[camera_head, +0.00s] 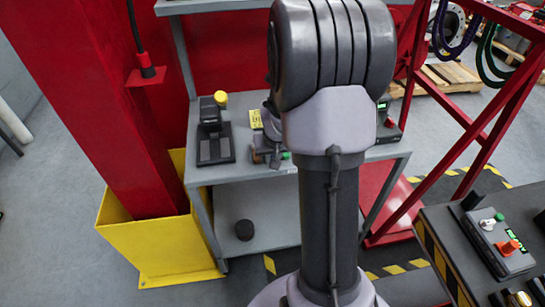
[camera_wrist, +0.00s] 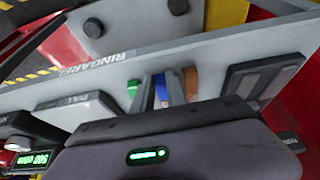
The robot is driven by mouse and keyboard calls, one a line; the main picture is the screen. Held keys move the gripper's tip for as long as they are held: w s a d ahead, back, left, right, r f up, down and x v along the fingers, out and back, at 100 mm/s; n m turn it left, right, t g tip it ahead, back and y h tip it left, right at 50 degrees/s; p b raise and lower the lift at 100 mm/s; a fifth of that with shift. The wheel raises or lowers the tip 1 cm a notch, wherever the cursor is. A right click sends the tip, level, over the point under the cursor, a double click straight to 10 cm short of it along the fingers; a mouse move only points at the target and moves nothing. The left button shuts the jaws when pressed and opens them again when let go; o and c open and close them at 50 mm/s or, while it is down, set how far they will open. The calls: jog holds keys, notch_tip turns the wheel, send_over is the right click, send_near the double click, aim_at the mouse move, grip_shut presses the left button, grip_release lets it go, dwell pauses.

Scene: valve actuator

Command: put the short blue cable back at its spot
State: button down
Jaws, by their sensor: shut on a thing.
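My gripper (camera_wrist: 164,90) reaches down over the grey table, with its fingers partly hidden behind its own housing in the wrist view. It is shut on a narrow blue thing (camera_wrist: 160,92), of which only a strip shows between the fingers. I cannot tell its full shape or whether it is the short blue cable. In the head view my gripper (camera_head: 266,154) shows low beside my arm, close to the tabletop, and no blue shows there. A dark blue cable coil (camera_head: 456,30) hangs on the red frame at the upper right, beside a green cable coil (camera_head: 488,55).
The grey table (camera_head: 232,172) carries a black device (camera_head: 213,140) with a yellow knob, a yellow tag (camera_head: 256,119) and a meter. A console (camera_head: 490,250) stands at right. A red column (camera_head: 118,110) in a yellow guard (camera_head: 160,245) stands at left.

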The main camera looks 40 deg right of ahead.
jog(key=c, duration=1.3)
grip_release()
jog(key=shift+f, duration=0.1)
jog(key=shift+c, duration=0.2)
jog(key=shift+r+p, duration=0.25)
jog(key=shift+p, duration=0.05)
jog(key=p+v, duration=0.5)
jog(key=v, duration=0.7)
jog(key=s+a+r+t+y, duration=0.1)
jog(key=a+r, duration=0.7)
jog(key=a, duration=0.4)
jog(key=s+a+r+n+y, duration=0.1)
jog(key=s+a+r, duration=0.1)
jog(key=s+a, duration=0.4)
jog(key=s+a+r+n+y, duration=0.1)
jog(key=s+a+r+y, duration=0.1)
jog(key=s+a, duration=0.4)
jog(key=a, duration=0.4)
jog(key=shift+s+r+t, duration=0.3)
jog(key=shift+t, duration=0.1)
